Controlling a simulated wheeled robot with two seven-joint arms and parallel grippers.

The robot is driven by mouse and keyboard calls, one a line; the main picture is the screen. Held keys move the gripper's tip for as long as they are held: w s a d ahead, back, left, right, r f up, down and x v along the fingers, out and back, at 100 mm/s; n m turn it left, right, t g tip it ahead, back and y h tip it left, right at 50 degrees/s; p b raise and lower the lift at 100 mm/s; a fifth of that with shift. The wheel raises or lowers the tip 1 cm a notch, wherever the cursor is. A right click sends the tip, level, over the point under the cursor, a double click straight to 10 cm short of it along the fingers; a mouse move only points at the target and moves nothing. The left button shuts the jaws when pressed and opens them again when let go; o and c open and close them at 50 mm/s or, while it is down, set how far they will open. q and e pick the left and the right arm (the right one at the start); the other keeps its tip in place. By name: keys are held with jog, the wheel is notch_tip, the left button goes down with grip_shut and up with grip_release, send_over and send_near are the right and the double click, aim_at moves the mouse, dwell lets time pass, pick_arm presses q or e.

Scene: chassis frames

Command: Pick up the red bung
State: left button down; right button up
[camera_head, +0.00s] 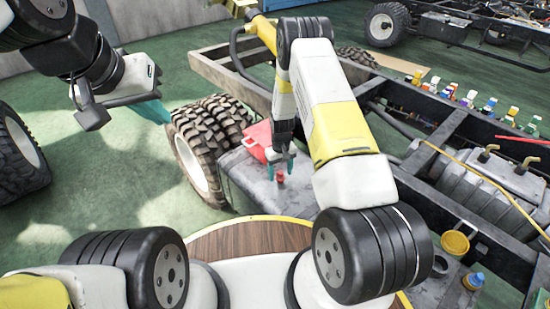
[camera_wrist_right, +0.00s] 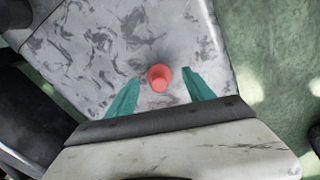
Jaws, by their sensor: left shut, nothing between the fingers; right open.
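The red bung (camera_head: 281,179) is a small red round piece on the mottled grey top of a box-shaped tank (camera_head: 245,183). In the right wrist view the bung (camera_wrist_right: 159,78) lies between the two teal fingers, with a gap on each side. My right gripper (camera_head: 281,166) is open and points down over the bung; in the wrist view its fingers (camera_wrist_right: 161,77) hold nothing. My left gripper (camera_head: 155,110) is shut and empty, high above the green floor at the left; its fingers are partly hidden by the wrist.
A large tyre (camera_head: 207,140) stands left of the tank. Chassis rails (camera_head: 465,125) with several small coloured items run along the right. A yellow cup (camera_head: 455,243) and blue-topped jar (camera_head: 473,282) are lower right.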

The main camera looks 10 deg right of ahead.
jog(key=shift+f, duration=0.95)
jog(key=shift+c, duration=0.2)
grip_shut()
